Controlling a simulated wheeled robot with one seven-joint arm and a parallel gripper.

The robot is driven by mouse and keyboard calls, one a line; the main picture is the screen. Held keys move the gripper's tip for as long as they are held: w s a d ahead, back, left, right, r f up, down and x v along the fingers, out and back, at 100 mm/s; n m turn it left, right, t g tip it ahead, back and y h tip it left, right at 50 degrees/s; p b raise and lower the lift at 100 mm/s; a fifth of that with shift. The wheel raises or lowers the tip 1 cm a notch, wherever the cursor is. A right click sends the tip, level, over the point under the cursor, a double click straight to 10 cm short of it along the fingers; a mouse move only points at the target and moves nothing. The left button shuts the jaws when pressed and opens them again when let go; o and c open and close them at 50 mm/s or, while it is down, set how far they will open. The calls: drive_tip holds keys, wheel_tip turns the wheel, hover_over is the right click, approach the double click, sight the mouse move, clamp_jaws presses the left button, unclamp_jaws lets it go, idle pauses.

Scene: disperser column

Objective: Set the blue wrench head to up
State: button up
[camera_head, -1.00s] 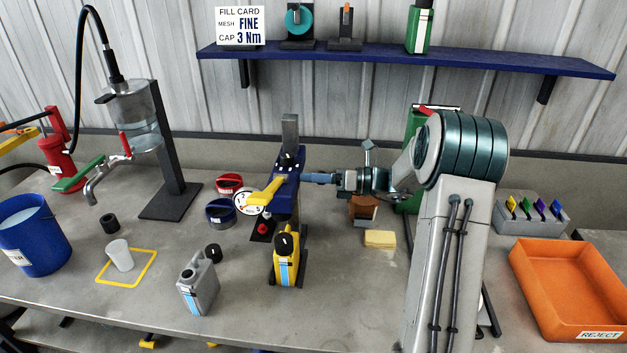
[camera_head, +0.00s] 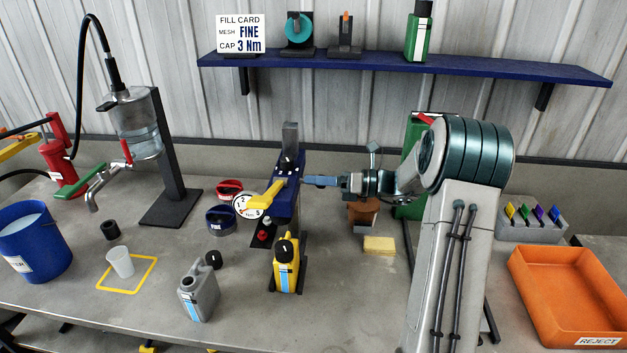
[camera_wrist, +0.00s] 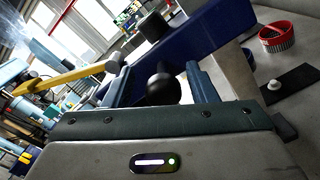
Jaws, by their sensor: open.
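The blue wrench head (camera_head: 287,190) sits on a dark upright post, with a yellow handle (camera_head: 265,196) angled down to the left and a round white dial (camera_head: 247,205) beside it. My gripper (camera_head: 306,181) is open just right of the head, its fingers pointing left at it. In the wrist view, the blue head (camera_wrist: 185,42) slants up to the right beyond the fingers. A black knob (camera_wrist: 162,88) shows between the open fingers (camera_wrist: 160,84), which are not closed on it. The yellow handle (camera_wrist: 65,80) passes at the left. Whether the fingers touch anything is unclear.
A yellow bottle (camera_head: 287,265) and grey can (camera_head: 198,292) stand in front of the post. A red ring (camera_head: 229,188) and dark blue ring (camera_head: 220,219) lie left. A yellow sponge (camera_head: 379,245) and orange tray (camera_head: 565,295) are right.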

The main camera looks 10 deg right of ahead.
drive_tip(key=b+v, duration=0.2)
drive_tip(key=v, duration=1)
drive_tip(key=shift+d, duration=0.3)
drive_tip(key=s+a+n+g+h, duration=0.65)
drive_tip(key=s+a+n, duration=0.5)
drive_tip(key=a, duration=0.35)
drive_tip(key=s+f+n+t+h, duration=0.3)
drive_tip(key=s+n+h, duration=0.7)
drive_tip(key=s+n, duration=0.5)
drive_tip(key=shift+d+n, duration=0.25)
drive_tip(key=shift+n, duration=0.9)
